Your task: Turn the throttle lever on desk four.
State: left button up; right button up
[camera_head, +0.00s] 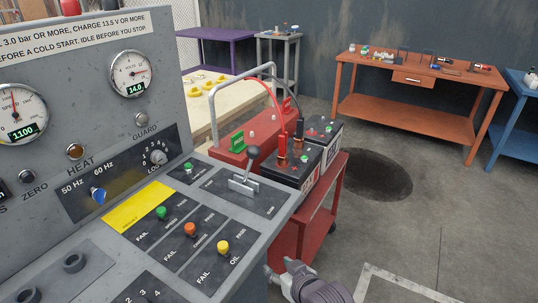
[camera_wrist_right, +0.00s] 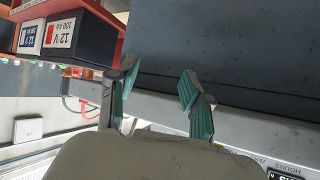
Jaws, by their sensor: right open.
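A lever with a dark round knob (camera_head: 253,153) rises from a slot plate on the sloped top of the grey control desk (camera_head: 262,232). I see no desk number. My right gripper (camera_head: 279,280) shows only in part at the bottom of the head view, beside the desk's right edge, below the lever and apart from it. In the right wrist view its two teal-padded fingers (camera_wrist_right: 157,88) stand apart with nothing between them. The lever cannot be made out in that view. My left gripper is in neither view.
Indicator lamps (camera_head: 190,229) and gauges (camera_head: 131,73) cover the desk. A red cart (camera_head: 307,227) with batteries (camera_head: 299,159) stands close behind its right side. An orange workbench (camera_head: 420,92) stands farther back. The floor right of the cart is open.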

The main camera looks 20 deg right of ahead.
jog(key=shift+t, duration=0.9)
jog(key=r, duration=0.2)
jog(key=w+d+r, duration=0.1)
jog(key=r, duration=0.5)
jog(key=shift+w+d, duration=0.15)
jog(key=shift+w, duration=0.15)
jog(key=m+t, duration=0.1)
jog(key=t, duration=0.4)
send_near(252, 160)
jog(key=s, duration=0.4)
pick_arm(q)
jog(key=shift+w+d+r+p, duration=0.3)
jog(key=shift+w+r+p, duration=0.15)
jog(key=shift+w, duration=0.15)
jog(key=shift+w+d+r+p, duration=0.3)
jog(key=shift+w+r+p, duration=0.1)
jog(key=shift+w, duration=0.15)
pick_arm(e)
jog(key=w, duration=1.3)
jog(key=shift+w+a+r, duration=0.1)
jog(key=shift+w+a, duration=0.1)
jog(key=shift+a, duration=0.15)
jog(key=c, duration=0.9)
grip_shut()
